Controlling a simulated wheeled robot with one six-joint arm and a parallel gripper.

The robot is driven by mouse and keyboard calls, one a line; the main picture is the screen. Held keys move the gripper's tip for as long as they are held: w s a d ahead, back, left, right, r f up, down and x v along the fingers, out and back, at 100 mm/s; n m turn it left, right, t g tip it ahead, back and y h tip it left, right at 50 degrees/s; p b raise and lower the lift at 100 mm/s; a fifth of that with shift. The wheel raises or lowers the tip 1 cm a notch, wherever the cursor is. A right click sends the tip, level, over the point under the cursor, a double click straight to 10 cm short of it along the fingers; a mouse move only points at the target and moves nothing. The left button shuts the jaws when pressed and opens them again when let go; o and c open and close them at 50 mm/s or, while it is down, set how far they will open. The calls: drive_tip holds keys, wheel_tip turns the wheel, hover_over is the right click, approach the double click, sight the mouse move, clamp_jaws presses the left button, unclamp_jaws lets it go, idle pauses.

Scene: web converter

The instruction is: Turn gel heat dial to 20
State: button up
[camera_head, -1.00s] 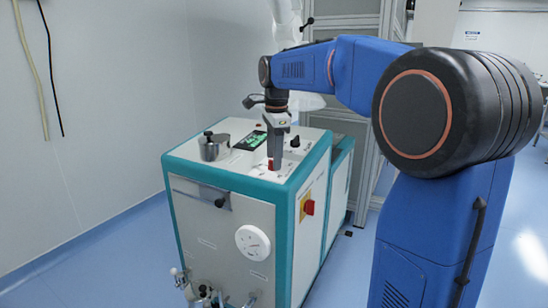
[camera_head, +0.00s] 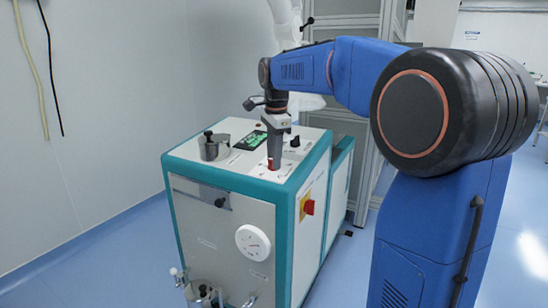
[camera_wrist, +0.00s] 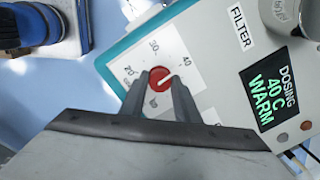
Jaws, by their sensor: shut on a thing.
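The gel heat dial is a round red knob (camera_wrist: 160,79) with a white pointer line, on a white plate marked 20, 30 and 40 in the wrist view. The line slants up and right, nearer the 40 mark than the 20 mark. My gripper (camera_wrist: 164,86) is shut on the dial, with one grey finger on each side of it. In the head view my gripper (camera_head: 273,162) points straight down onto the top of the white and teal machine (camera_head: 225,240). There the dial (camera_head: 270,163) is a small red spot, mostly hidden by the fingers.
A display (camera_wrist: 266,98) beside the dial reads DOSING 40 C WARM. A metal pot (camera_head: 214,148) and a black knob (camera_head: 295,141) stand on the machine top. A red and yellow switch (camera_head: 308,206) is on its side. Open blue floor lies left of the machine.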

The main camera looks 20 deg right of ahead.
drive_tip(key=n, duration=0.6)
drive_tip(key=shift+w+n+g, duration=0.1)
drive_tip(key=shift+n+g, duration=0.3)
drive_tip(key=n, duration=0.3)
drive_tip(key=shift+n, duration=0.3)
drive_tip(key=n, duration=0.3)
drive_tip(key=shift+a+n+h, duration=0.1)
drive_tip(key=shift+n+h, duration=0.2)
drive_tip(key=shift+h, duration=0.1)
drive_tip(key=n, duration=0.6)
drive_tip(key=shift+g+h, duration=0.3)
drive_tip(key=n, duration=0.5)
drive_tip(key=shift+a+n+h, duration=0.1)
drive_tip(key=shift+n+h, duration=0.2)
drive_tip(key=shift+n, duration=0.1)
drive_tip(key=o, duration=1)
drive_tip(key=shift+o, duration=0.2)
drive_tip(key=shift+r, duration=0.1)
